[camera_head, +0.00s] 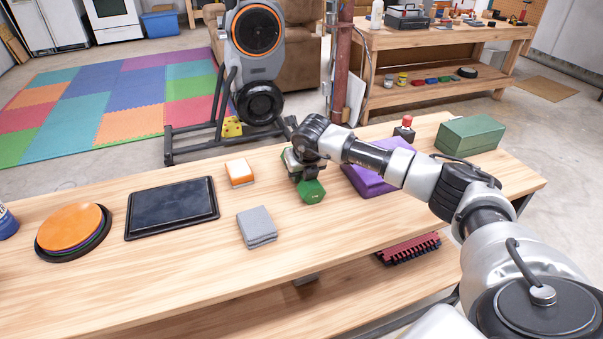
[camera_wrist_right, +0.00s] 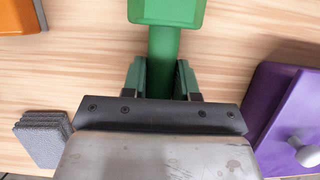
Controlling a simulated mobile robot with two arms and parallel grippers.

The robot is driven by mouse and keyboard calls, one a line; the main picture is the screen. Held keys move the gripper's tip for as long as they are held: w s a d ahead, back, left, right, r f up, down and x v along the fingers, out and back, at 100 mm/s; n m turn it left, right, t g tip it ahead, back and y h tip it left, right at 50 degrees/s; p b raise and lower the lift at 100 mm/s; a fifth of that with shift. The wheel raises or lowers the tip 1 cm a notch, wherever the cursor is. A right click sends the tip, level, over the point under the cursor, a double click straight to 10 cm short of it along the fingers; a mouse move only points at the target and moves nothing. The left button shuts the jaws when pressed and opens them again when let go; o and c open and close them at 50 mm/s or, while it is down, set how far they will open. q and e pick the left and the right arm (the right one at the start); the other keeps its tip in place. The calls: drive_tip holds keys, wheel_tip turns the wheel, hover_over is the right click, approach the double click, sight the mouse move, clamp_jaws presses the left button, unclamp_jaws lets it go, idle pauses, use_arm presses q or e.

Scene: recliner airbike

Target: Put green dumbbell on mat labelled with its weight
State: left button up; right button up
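The green dumbbell (camera_head: 312,191) is on or just above the wooden workbench, near its middle; I cannot tell if it touches the top. My right gripper (camera_head: 304,168) is over its handle and hides part of it. In the right wrist view, the two fingers (camera_wrist_right: 163,80) sit close against both sides of the green handle (camera_wrist_right: 164,48), with one dumbbell head (camera_wrist_right: 166,10) beyond them. A flat black mat-like slab (camera_head: 172,208) lies on the bench to the left. No weight label is readable. My left gripper is not in view.
Stacked round discs (camera_head: 74,228) are at far left. The front bench area is clear.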

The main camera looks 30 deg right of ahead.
clamp_jaws()
drive_tip(key=shift+w+r, duration=0.1)
drive_tip(key=shift+r, duration=0.05)
